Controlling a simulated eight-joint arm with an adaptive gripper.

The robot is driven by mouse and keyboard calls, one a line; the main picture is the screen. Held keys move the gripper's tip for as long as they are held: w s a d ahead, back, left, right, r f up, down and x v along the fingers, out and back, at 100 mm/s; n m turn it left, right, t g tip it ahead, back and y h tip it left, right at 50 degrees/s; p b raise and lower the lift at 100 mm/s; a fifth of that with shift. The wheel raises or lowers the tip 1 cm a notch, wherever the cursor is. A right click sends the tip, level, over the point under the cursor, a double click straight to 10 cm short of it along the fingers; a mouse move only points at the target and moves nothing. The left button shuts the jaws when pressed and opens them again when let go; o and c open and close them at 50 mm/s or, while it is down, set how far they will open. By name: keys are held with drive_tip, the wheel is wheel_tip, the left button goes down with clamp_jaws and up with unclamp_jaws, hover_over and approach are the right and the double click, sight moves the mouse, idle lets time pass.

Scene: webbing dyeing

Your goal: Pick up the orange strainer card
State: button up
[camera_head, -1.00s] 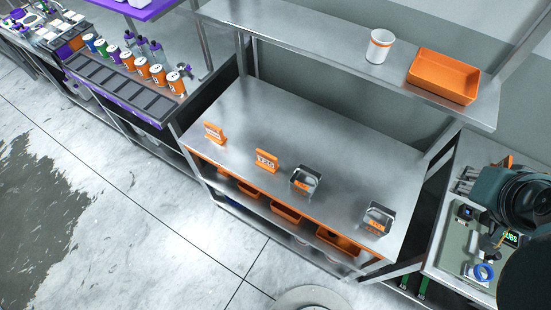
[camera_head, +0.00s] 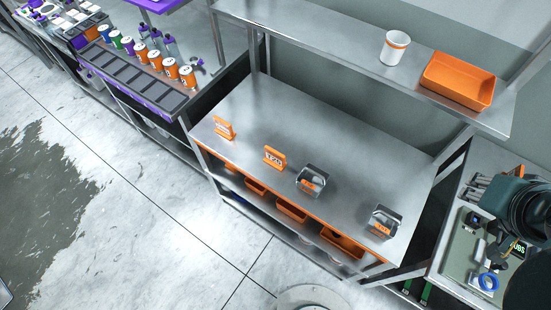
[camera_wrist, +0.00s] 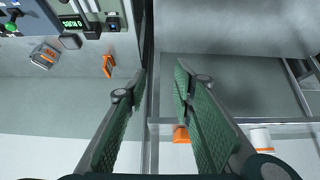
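Two upright orange cards with pale lettering stand on the steel table: a left orange card (camera_head: 223,128) and a middle orange card (camera_head: 274,157). The lettering is too small to read, so I cannot tell which one is the strainer card. Another small orange card-like piece (camera_wrist: 108,66) shows in the wrist view, near the edge of a bench. My gripper (camera_wrist: 160,75) is open, with green padded fingers spread apart and nothing between them. It is well away from the two cards on the table, beyond the table's right end.
Two metal holders with orange labels, one central (camera_head: 312,181) and one right (camera_head: 384,221), stand on the steel table (camera_head: 330,130). The shelf above holds a white cup (camera_head: 394,47) and an orange tray (camera_head: 458,80). Several cans stand at left. Equipment crowds the right bench (camera_head: 462,240).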

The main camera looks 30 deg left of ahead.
drive_tip(key=w+a+f+n+g+y+b, duration=0.1)
drive_tip(key=w+a+f+n, duration=0.15)
drive_tip(key=a, duration=0.45)
drive_tip(key=w+a+f+n+g+b, duration=0.1)
drive_tip(key=w+a+n, duration=0.25)
drive_tip(key=a, duration=0.25)
drive_tip(key=n+g+h+b, duration=0.1)
drive_tip(key=n+g+b, duration=0.4)
drive_tip(key=n, duration=0.7)
hover_over(276, 152)
drive_tip(key=f, duration=2.4)
drive_tip(key=shift+w+d+f, duration=0.15)
drive_tip(key=shift+w+f, duration=0.1)
drive_tip(key=shift+f, duration=0.15)
drive_tip(key=shift+s+a+f, duration=0.2)
drive_tip(key=shift+a+f, duration=0.05)
drive_tip(key=shift+f, duration=1.3)
drive_tip(key=shift+f, duration=0.1)
